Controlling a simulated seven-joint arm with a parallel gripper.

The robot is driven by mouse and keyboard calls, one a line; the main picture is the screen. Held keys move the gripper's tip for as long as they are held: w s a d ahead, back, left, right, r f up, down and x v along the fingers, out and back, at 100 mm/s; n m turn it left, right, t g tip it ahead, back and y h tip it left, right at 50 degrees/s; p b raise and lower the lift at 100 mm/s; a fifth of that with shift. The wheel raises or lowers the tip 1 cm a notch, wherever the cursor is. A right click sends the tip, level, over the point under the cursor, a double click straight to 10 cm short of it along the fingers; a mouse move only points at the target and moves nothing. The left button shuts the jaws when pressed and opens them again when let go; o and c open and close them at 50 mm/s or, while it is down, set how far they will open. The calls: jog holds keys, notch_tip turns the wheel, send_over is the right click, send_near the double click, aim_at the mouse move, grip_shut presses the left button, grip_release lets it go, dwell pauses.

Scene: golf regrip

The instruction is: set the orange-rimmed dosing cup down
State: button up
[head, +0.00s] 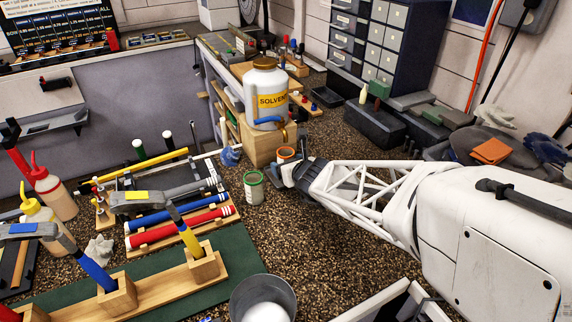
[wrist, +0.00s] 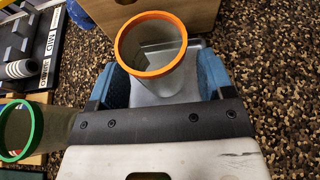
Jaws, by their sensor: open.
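The orange-rimmed dosing cup (head: 286,154) stands on the speckled bench top in front of the wooden block under the solvent jug. In the wrist view its orange rim (wrist: 122,50) faces the camera, and its clear body lies between the two blue finger pads. My gripper (head: 284,172) is open around the cup; in the wrist view (wrist: 162,82) the pads sit at either side of it. Contact between pads and cup cannot be told. The cup's base is hidden. A green-rimmed cup (head: 254,190) stands to the left, also in the wrist view (wrist: 35,130).
The solvent jug (head: 266,82) stands on the wooden block (head: 258,148) just behind. A grey bucket (head: 240,300) stands in front. Open speckled bench lies between bucket and arm.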

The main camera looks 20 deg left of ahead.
jog(key=v, duration=1)
dwell(0.8)
jog(key=shift+d+r, duration=0.15)
jog(key=shift+r, duration=0.1)
jog(key=s+d+r+n+g, duration=0.4)
jog(key=s+d+r+n, duration=0.5)
jog(key=n, duration=0.5)
jog(key=s+d+r+n+g+h, duration=0.1)
jog(key=s+d+n+h, duration=0.4)
jog(key=d, duration=0.7)
jog(key=s+d+r+n+g+h, duration=0.1)
jog(key=s+d+n+g+h, duration=0.1)
jog(key=s+d+n+h, duration=0.2)
jog(key=s+d+n, duration=0.3)
jog(key=s+d, duration=0.2)
jog(key=d, duration=0.2)
jog(key=shift+d+r+n+h, duration=0.15)
jog(key=shift+d+n+h, duration=0.25)
